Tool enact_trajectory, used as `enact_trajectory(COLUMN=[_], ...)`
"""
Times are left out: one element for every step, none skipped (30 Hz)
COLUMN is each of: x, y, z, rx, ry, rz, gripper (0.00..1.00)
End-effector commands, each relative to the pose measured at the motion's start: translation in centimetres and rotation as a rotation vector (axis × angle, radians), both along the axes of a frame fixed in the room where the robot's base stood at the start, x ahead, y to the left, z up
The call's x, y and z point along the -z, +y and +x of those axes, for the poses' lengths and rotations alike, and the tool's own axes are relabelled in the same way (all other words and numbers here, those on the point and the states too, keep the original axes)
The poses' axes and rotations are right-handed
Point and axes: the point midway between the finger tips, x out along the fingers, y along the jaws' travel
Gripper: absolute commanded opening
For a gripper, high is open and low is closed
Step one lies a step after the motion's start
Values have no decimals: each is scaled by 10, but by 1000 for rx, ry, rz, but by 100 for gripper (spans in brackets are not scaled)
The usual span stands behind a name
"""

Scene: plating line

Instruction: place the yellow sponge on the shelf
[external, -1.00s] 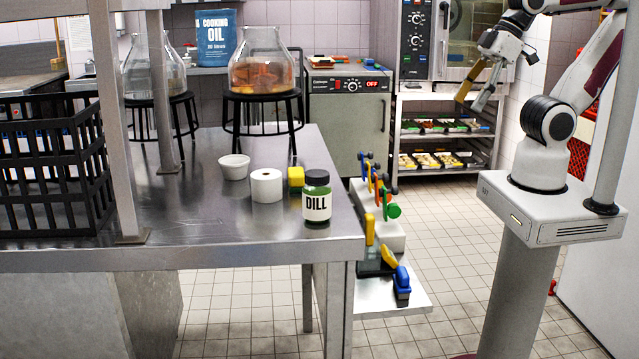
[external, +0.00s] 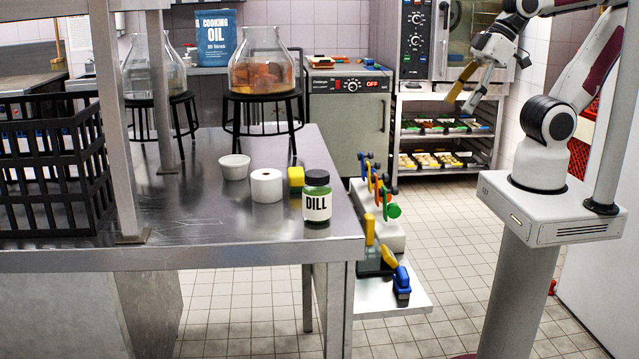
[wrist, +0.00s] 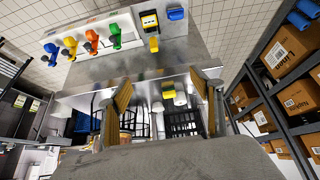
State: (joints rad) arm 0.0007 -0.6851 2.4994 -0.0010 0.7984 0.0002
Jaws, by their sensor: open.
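The yellow sponge (external: 296,178) lies on the steel table (external: 215,215), behind the dill jar (external: 317,200) and beside the white roll (external: 267,185); the jar hides part of it. A yellow block that looks like it shows in the wrist view (wrist: 169,92). My gripper (external: 463,103) is open and empty, in the air well to the right of the table. In the wrist view its fingers (wrist: 162,84) stand wide apart. A steel shelf rack (external: 445,133) with trays stands at the back; I cannot tell which shelf is meant.
A white bowl (external: 234,167) stands near the roll. Glass jars on black stands (external: 262,95) and a black crate (external: 50,165) occupy the table. Colored-handled tools (external: 378,190) line a low steel surface right of the table. Cardboard boxes (wrist: 290,50) fill racking in the wrist view.

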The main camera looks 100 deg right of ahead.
Motion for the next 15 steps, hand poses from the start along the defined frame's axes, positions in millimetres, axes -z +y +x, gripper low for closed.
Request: enact_trajectory(x=[2,3,4,5,6,7,8,9,11,12,13,15,16,18,20], y=[0,0,0,-1,-1,-1,-1,-1,-1,-1,-1,-1,-2,-2,-2], z=[9,15,23,29,36,44,51,57,66,72,78,86,92,98,106], rx=[0,0,0,0,1,1,2,2,1,2,1,1,1,2,2], ry=[-7,-14,-25,-33,-43,-55,-64,-74,-86,-95,-104,-117,-126,-135,-148], rz=[-1,-1,-1,-1,-2,-2,-1,-1,-3,-2,-3,-3,-3,-4,-4], gripper=[65,65,65,65,65,65,65,65,65,65,65,65,65,65,65])
